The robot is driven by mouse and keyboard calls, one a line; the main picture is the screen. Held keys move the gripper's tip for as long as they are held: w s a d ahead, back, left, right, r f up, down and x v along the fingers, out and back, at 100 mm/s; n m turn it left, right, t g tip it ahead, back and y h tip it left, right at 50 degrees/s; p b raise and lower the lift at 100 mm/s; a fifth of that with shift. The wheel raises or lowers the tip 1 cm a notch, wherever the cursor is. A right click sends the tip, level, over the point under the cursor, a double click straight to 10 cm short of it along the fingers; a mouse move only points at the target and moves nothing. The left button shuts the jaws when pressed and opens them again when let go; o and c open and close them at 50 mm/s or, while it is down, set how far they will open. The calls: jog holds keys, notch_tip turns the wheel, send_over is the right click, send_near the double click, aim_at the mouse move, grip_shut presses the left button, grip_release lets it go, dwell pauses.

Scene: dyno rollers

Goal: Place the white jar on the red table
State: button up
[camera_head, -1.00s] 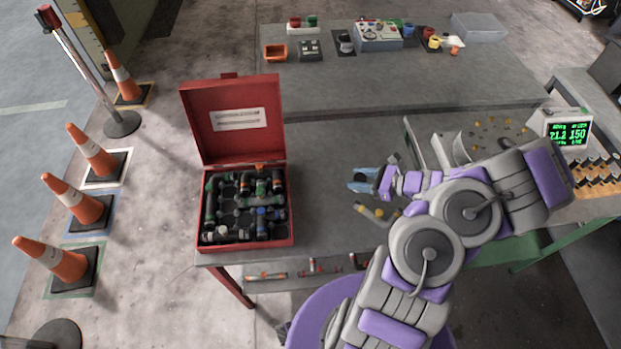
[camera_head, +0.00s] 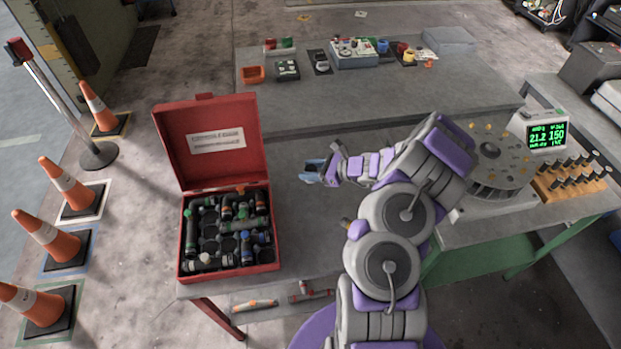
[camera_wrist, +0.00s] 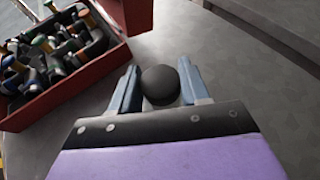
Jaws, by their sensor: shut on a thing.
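My gripper (camera_head: 312,171) is over the grey table, just right of the open red case. In the wrist view, its two blue-grey fingers (camera_wrist: 160,88) are shut on a dark round-ended piece (camera_wrist: 160,85). Only the rounded end of that piece shows, and its lower part is hidden. I see no white jar that I can make out. The near table (camera_head: 310,235) has a grey top and a red leg (camera_head: 215,318); no table with a red top is in view.
The red case (camera_head: 230,269) is full of black fittings with coloured parts. A control box (camera_head: 354,55) and small bins stand at the back. A disc with small orange pieces (camera_head: 490,150) and a green-digit display (camera_head: 547,135) are at right. Traffic cones line the left floor.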

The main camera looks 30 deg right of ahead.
notch_tip(320, 180, down, 4)
jog(key=shift+d+r+b, duration=0.15)
jog(key=shift+b, duration=0.55)
jog(key=shift+r, duration=0.15)
jog(key=o, duration=1.1)
jog(key=shift+c, duration=0.2)
